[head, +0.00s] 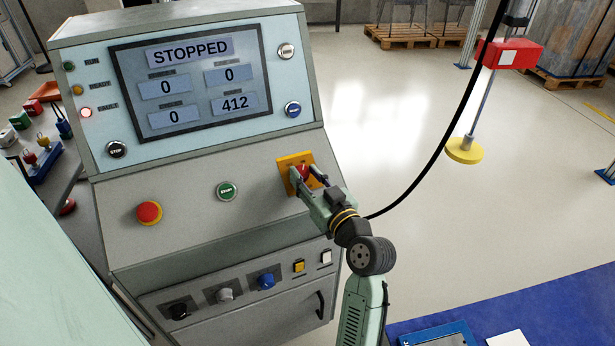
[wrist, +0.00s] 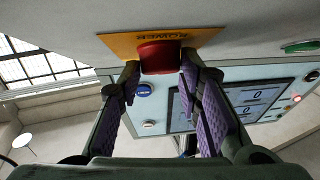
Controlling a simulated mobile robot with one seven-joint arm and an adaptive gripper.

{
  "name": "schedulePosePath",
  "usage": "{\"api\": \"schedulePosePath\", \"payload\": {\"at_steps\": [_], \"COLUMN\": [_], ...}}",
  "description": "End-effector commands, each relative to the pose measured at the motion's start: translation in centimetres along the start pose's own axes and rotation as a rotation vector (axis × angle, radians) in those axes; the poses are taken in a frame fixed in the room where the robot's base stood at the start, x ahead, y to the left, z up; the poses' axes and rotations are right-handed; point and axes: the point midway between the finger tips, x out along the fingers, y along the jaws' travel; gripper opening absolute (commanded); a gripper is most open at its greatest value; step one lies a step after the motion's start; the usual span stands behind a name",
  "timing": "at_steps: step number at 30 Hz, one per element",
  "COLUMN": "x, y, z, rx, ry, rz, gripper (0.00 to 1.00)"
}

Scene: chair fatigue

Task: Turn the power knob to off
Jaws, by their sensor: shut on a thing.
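The power knob is red and sits on a yellow plate (head: 286,161) at the right of the console's sloped panel. In the wrist view the red knob (wrist: 160,57) stands out from the yellow plate (wrist: 118,44), which is marked POWER and appears upside down. My gripper (head: 307,178) reaches the knob from the lower right. Its two fingers are on either side of the knob, shut on it, and partly hide it in the head view. The knob's pointer and off mark cannot be made out.
The console screen (head: 190,78) reads STOPPED. A green start button (head: 227,191) and a red mushroom button (head: 149,213) are left of the knob. Small knobs and a handle (head: 320,304) are below. A black cable (head: 437,150) hangs at the right over open floor.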

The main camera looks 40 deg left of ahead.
Motion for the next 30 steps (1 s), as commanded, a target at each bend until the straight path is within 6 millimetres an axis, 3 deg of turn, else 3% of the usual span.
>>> {"api": "schedulePosePath", "payload": {"at_steps": [14, 30], "x": [0.0, 0.4], "y": [0.5, 1.3], "z": [0.5, 0.0], "rx": [-0.077, -0.34], "ry": [-0.008, -0.053], "rz": [-0.108, -0.518], "gripper": [0.04, 0.04]}}
